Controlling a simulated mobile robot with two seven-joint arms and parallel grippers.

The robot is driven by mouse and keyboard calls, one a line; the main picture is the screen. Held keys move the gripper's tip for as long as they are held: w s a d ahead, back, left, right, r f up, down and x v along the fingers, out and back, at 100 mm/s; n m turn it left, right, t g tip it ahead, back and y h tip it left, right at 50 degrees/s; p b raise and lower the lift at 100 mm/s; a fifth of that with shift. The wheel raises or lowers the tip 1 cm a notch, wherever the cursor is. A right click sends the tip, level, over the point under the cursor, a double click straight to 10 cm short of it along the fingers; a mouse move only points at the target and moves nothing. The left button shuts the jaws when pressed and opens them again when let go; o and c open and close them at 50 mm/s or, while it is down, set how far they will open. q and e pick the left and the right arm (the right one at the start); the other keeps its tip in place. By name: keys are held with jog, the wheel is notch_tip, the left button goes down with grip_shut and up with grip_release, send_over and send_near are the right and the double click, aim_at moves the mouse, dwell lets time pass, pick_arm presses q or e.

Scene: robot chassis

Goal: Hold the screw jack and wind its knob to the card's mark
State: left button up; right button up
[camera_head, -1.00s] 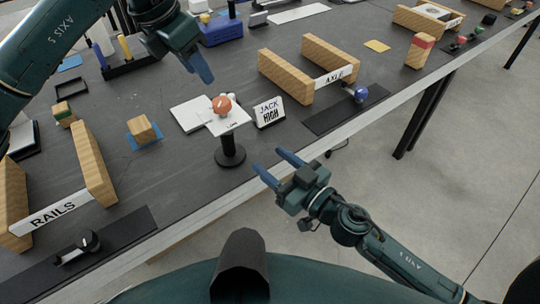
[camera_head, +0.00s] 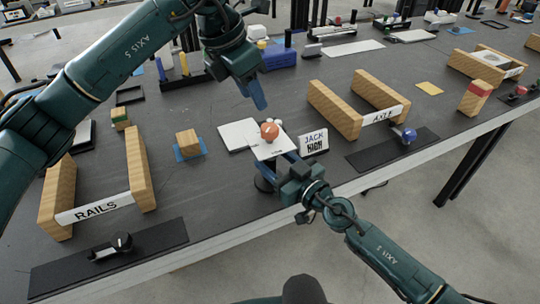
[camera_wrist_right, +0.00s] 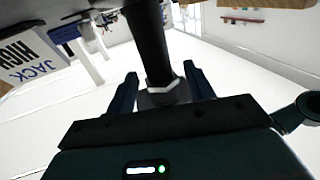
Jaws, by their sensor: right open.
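The screw jack stands upright near the table's front edge, with a white plate (camera_head: 283,148) on top and an orange-red knob (camera_head: 270,131). Its dark column (camera_wrist_right: 147,40) shows in the right wrist view. The card (camera_head: 313,142) reads "JACK HIGH" and stands just right of the jack. My right gripper (camera_head: 272,170) is open and low at the jack, its blue fingers (camera_wrist_right: 162,85) on either side of the column, with gaps showing. My left gripper (camera_head: 258,103) hangs above the knob, apart from it; its finger opening cannot be made out.
Wooden blocks with an "AXLE" label (camera_head: 381,116) stand to the right, and a "RAILS" label (camera_head: 93,207) sits between blocks at the left. A white pad (camera_head: 238,134) lies behind the jack. A small wooden cube (camera_head: 187,140) sits left of it on a blue square.

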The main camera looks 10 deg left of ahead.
jog(key=shift+x, duration=1.15)
grip_shut()
dwell(0.7)
